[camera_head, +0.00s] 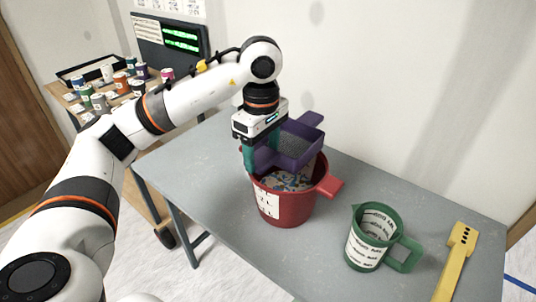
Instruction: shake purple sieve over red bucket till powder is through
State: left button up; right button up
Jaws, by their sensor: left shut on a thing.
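The purple sieve (293,152) is a square tray with a mesh floor and a handle at its far right. It is over the red bucket (283,208), which stands on the grey table and has a white label and a side handle. Inside the bucket I see speckled white and blue contents (285,181). My left gripper (260,163) points down and is shut on the near-left side of the sieve. Its fingers partly hide the sieve and the bucket's rim. I cannot tell how much powder lies on the mesh. My right gripper is not in view.
A green jug (370,238) with a printed label stands on the grey table (328,255) right of the bucket. A yellow slotted tool (456,262) lies at the right edge. A cart with several cans (98,101) stands at the back left. A wall is behind the table.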

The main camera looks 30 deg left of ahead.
pick_arm(q)
jog(key=shift+w+a, duration=0.15)
jog(key=shift+a, duration=0.7)
jog(key=shift+s+d, duration=0.2)
jog(key=shift+d, duration=0.8)
jog(key=shift+s+d, duration=0.15)
jog(key=shift+d, duration=0.85)
jog(key=shift+w+a, duration=0.2)
jog(key=shift+a, duration=0.8)
jog(key=shift+w+a, duration=0.15)
jog(key=shift+a, duration=0.85)
jog(key=shift+s+d, duration=0.15)
jog(key=shift+d, duration=0.85)
jog(key=shift+r, duration=0.1)
notch_tip(320, 180, up, 5)
jog(key=p, duration=0.4)
